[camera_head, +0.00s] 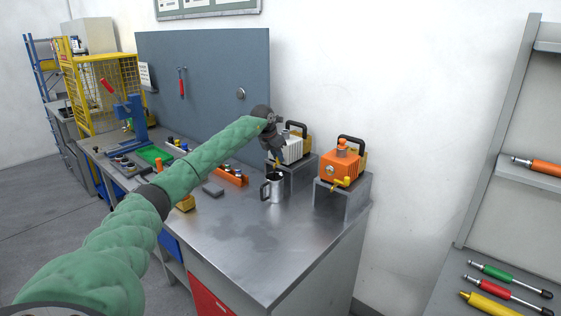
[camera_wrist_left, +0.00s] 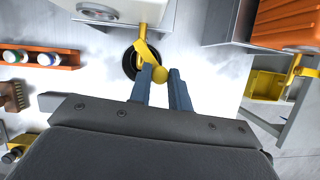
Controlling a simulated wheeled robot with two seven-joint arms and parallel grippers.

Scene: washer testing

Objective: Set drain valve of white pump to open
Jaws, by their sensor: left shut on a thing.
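The white pump (camera_head: 292,149) stands on a grey stand near the back of the steel bench, partly hidden by my left gripper. My left gripper (camera_head: 276,158) is in front of it, pointing down. In the left wrist view the two blue fingertips (camera_wrist_left: 163,78) are shut on the yellow drain valve handle (camera_wrist_left: 146,52), near its round knob. The handle runs up from the fingers to the body of the white pump (camera_wrist_left: 110,10) at the top edge. My right gripper is in neither view.
An orange pump (camera_head: 341,166) with its own yellow valve handle stands on a stand (camera_head: 342,200) to the right. A metal mug (camera_head: 274,188) is just below my gripper. An orange holder (camera_head: 231,175) lies to the left. The bench's front right is clear.

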